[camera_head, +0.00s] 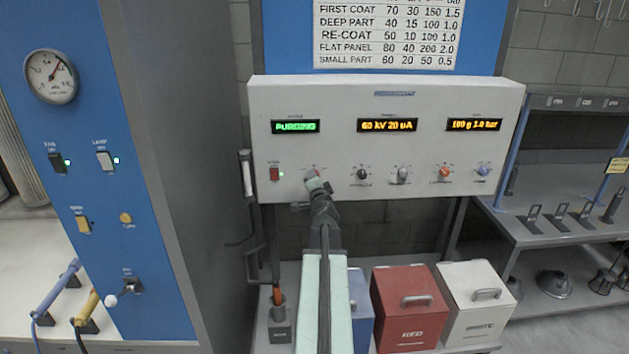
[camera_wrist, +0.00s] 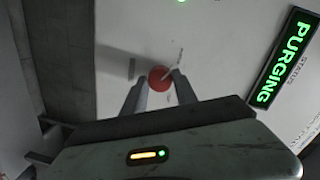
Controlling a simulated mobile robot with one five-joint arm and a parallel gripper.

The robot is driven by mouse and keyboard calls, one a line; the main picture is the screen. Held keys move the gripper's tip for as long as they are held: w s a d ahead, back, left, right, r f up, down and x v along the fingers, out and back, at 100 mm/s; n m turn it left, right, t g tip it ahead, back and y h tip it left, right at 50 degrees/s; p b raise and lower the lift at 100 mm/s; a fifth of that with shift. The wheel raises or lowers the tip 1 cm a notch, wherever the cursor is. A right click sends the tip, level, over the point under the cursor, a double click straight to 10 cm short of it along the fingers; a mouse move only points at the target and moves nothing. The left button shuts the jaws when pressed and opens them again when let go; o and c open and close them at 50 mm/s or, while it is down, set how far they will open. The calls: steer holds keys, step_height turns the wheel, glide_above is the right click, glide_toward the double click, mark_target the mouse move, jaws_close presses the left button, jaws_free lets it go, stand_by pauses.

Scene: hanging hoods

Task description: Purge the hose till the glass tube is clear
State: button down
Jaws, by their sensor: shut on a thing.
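My gripper (camera_head: 317,186) reaches up to the leftmost knob on the pale control box (camera_head: 340,100). In the wrist view the two fingers (camera_wrist: 160,90) are shut on a round red knob (camera_wrist: 159,76) with a light pointer line. The green status display (camera_head: 295,127) reads PURGING, also in the wrist view (camera_wrist: 284,62). An upright tube (camera_head: 247,173) hangs at the left side of the box. It looks pale, and I cannot tell whether it is clear inside. A dark hose-like line runs down below it, partly hard to make out.
A red switch (camera_head: 275,174) sits left of the held knob, with several other knobs to the right. Below stand a red bin (camera_head: 409,308), a white bin (camera_head: 475,300) and a holder (camera_head: 279,327) with an orange-tipped item. A blue panel (camera_head: 90,130) is at left.

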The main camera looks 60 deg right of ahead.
steer(key=shift+d, duration=0.1)
stand_by(0.3)
steer(key=c, duration=1)
jaws_free()
steer(key=shift+o, duration=0.2)
